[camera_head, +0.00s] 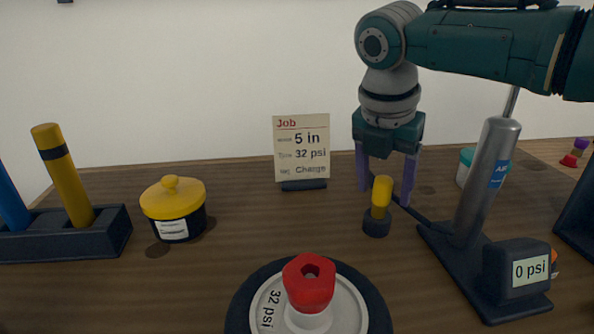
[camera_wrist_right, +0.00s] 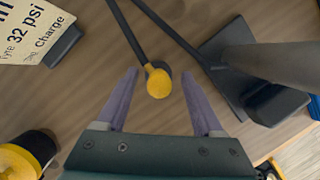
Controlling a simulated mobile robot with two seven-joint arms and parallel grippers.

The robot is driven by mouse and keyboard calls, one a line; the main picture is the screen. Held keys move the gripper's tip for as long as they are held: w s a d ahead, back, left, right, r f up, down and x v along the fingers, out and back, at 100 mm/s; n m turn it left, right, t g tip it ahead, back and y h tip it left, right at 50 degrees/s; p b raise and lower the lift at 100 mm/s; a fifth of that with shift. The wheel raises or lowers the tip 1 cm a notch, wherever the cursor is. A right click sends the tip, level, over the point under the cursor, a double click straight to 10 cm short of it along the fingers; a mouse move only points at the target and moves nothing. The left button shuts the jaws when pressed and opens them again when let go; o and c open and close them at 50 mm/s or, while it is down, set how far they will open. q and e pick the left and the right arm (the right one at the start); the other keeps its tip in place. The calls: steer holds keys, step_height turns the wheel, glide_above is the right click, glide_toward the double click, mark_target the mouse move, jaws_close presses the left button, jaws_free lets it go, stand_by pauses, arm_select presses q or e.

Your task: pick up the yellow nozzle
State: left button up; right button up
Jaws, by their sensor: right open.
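The yellow nozzle (camera_head: 381,197) stands upright in a small dark holder (camera_head: 376,223) right of the middle of the table. It also shows in the right wrist view (camera_wrist_right: 158,83), seen from above, with a dark hose running from it. My right gripper (camera_head: 386,192) is open, its purple fingers pointing down at the nozzle. In the right wrist view the nozzle lies between the lines of the two fingertips (camera_wrist_right: 160,75), and no finger visibly touches it. My left gripper is out of view.
A pump (camera_head: 487,180) with a "0 psi" gauge (camera_head: 516,270) stands close on the right. A wheel with a red cap (camera_head: 309,282) is in front. A job card (camera_head: 301,147) stands behind. A yellow-lidded pot (camera_head: 173,200) and a rack with a yellow handle (camera_head: 65,180) are left.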

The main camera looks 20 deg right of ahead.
jaws_close()
stand_by(0.4)
